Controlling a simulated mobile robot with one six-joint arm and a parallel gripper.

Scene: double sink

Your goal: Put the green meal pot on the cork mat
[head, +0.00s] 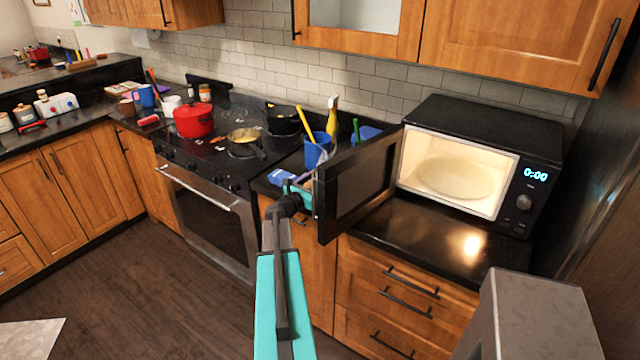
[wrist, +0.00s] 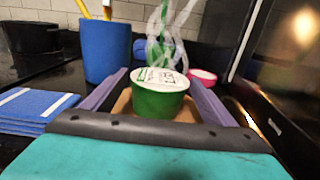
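The green meal pot (wrist: 158,103) has a white printed lid and stands upright between the two purple fingers of my gripper (wrist: 158,80). Pale wisps like steam rise above it. The tan cork mat (wrist: 121,106) shows beneath and beside the pot, and the pot appears to rest on it. A strip of tan shows between the pot and each finger, so my gripper looks open around the pot. In the head view my gripper (head: 300,190) is over the counter between stove and microwave; pot and mat are mostly hidden there by my arm and the microwave door.
The microwave (head: 475,165) is empty with its door (head: 355,185) swung open close beside my gripper. A blue cup (wrist: 107,50) with utensils stands behind left, and folded blue cloths (wrist: 35,108) lie left. A red-rimmed container (wrist: 203,76) is behind right. The stove (head: 215,145) holds pans.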

